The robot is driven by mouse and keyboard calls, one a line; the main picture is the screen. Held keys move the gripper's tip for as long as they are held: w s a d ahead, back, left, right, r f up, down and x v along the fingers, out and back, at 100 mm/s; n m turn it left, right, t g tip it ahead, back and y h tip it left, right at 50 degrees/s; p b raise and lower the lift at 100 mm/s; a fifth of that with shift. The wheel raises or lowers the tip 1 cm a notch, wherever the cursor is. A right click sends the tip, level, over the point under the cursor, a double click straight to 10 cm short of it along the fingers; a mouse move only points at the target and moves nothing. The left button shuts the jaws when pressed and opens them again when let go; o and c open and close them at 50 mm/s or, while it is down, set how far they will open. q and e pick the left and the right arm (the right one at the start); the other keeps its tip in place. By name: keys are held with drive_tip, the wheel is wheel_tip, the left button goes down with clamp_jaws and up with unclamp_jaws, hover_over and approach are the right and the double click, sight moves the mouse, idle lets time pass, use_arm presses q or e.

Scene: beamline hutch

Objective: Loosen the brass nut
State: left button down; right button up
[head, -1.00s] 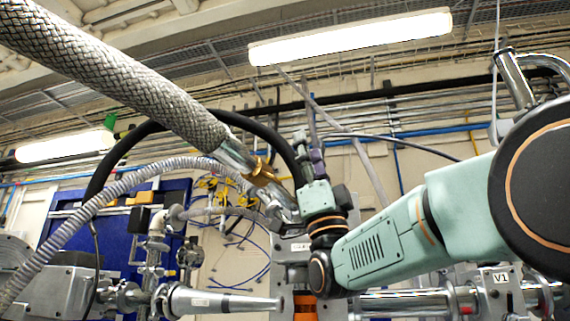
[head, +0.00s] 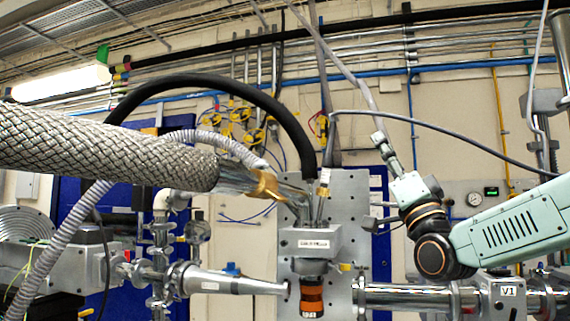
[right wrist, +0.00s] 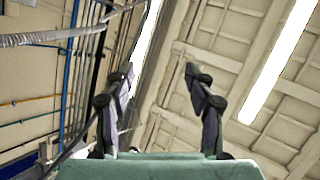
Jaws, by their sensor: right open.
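A brass-coloured nut (head: 265,185) sits on the metal end fitting of a thick braided hose (head: 120,160), left of centre in the head view. Just right of it the fitting runs into thin metal tubes above a grey block (head: 310,241). My right gripper (head: 379,139) is to the right of the nut, well apart from it, pointing up. In the right wrist view its two fingers (right wrist: 159,72) are spread with nothing between them. The nut does not show in the right wrist view. My left gripper is in neither view.
A black hose (head: 215,82) arches over the nut. A grey corrugated hose (head: 60,255) runs at the left. A metal plate (head: 350,215) stands behind the block, with an orange part (head: 311,297) below it. A beam pipe labelled V1 (head: 508,291) lies at lower right.

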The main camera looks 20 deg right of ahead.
drive_tip(key=a+f+n+g+y+p, duration=0.2)
drive_tip(key=n+y+p, duration=0.2)
drive_tip(key=y+p, duration=0.1)
drive_tip(key=n+g+y+p, duration=0.3)
drive_tip(key=n+g+y, duration=0.7)
drive_tip(key=n, duration=0.1)
approach(284, 199)
drive_tip(key=a+r, duration=0.1)
drive_tip(key=shift+n, duration=0.6)
drive_tip(key=x, duration=0.4)
drive_tip(key=shift+w+f+p, duration=0.25)
drive_tip(key=shift+f+p, duration=0.05)
drive_tip(key=shift+p, duration=0.1)
drive_tip(key=shift+p+x, duration=0.3)
drive_tip(key=shift+x, duration=1.4)
drive_tip(key=shift+w+a+r, duration=0.3)
drive_tip(key=shift+w+a, duration=0.05)
drive_tip(key=shift+w, duration=0.2)
drive_tip(key=shift+d, duration=0.15)
drive_tip(key=shift+c, duration=0.3)
